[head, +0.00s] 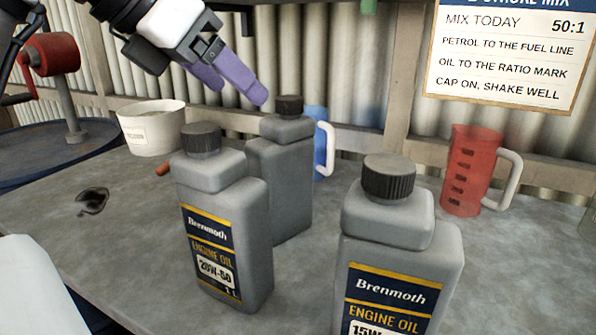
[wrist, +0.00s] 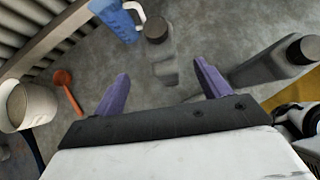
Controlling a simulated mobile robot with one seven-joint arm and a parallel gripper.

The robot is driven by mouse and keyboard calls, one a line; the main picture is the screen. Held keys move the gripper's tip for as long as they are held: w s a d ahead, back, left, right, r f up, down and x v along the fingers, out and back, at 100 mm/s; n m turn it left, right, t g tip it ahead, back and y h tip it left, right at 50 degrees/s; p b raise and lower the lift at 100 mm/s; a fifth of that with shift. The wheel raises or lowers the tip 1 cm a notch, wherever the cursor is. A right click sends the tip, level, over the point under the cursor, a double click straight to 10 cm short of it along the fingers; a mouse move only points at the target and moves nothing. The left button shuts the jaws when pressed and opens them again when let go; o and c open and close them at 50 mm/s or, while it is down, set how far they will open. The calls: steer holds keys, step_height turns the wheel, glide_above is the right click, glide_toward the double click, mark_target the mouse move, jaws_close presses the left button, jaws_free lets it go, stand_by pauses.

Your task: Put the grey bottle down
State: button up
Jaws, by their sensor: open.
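Three grey bottles with black caps stand upright on the bench (head: 120,225) in the head view. The back bottle (head: 282,185) shows no label and is partly hidden by the front left bottle (head: 222,215), labelled 20W-50. The right bottle (head: 402,245) is labelled 15W and is nearest the camera. My gripper (head: 238,92) has purple fingers, spread apart, above and left of the back bottle. In the wrist view my gripper (wrist: 163,72) is empty.
A white bucket (head: 152,130) stands back left, with an orange-handled item (head: 163,169) near it. A blue jug (head: 321,150) is behind the back bottle. A red jug (head: 470,172) stands at right.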

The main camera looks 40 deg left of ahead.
mark_target(287, 138)
steer(key=b+x, duration=0.1)
steer(key=x, duration=1.2)
steer(key=shift+f+b, duration=0.2)
steer(key=shift+b, duration=0.1)
steer(key=shift+s, duration=0.1)
jaws_close()
steer(key=shift+r, duration=0.15)
